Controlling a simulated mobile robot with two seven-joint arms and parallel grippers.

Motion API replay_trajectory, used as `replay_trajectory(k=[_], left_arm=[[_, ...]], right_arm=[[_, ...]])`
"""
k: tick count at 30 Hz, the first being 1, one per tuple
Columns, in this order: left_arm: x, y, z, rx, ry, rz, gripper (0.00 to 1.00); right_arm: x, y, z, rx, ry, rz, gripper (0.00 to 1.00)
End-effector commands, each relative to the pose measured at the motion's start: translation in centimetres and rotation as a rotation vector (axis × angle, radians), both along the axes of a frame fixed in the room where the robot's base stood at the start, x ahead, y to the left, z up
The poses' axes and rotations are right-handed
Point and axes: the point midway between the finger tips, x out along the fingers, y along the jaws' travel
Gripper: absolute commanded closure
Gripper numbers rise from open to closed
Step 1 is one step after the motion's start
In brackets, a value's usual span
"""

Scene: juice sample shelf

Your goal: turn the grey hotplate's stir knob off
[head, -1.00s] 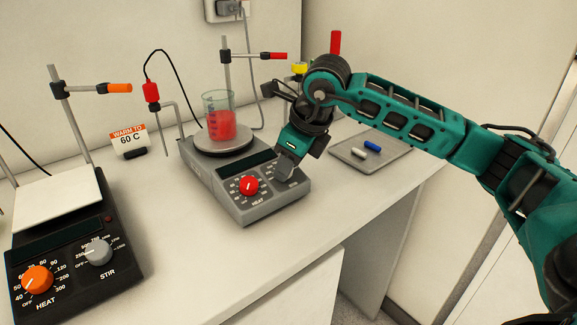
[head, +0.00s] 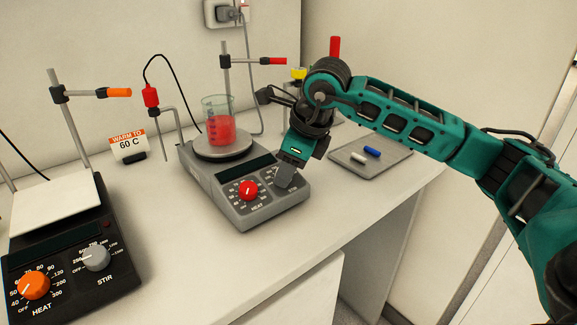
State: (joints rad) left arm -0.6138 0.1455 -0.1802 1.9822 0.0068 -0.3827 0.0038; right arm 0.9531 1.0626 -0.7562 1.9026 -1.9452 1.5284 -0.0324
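The grey hotplate (head: 213,189) stands in the middle of the bench. Its red heat knob (head: 248,190) is in plain view at the front left of its panel. A beaker of red liquid (head: 221,131) stands on its round plate. My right gripper (head: 285,176) points down at the right part of the panel, where the stir knob sits. My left gripper is not in view.
A black hotplate (head: 68,262) with an orange knob (head: 34,285) and a grey knob (head: 96,257) stands at the left. A "warm to 60 C" sign (head: 128,145) stands behind. A grey tray (head: 390,163) with stir bars lies at the right. The front bench strip is clear.

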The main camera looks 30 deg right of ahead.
Motion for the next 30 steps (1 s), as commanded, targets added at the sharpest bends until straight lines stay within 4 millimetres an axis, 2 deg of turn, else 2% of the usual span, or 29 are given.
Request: replay_trajectory(k=[1,5,12,16,30], left_arm=[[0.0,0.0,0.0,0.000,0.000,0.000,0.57],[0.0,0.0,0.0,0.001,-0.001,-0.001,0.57],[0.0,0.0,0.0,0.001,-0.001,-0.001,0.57],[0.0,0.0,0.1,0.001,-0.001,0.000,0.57],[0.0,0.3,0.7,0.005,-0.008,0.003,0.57]], right_arm=[[0.0,0.0,0.0,0.000,0.000,0.000,0.51],[0.0,0.0,0.0,0.000,0.001,-0.001,0.39],[-0.1,0.0,0.0,0.000,0.002,-0.001,0.39],[-0.4,-0.1,0.9,0.000,0.001,-0.001,0.39],[-4.1,-1.0,9.7,-0.001,-0.002,-0.001,0.39]])
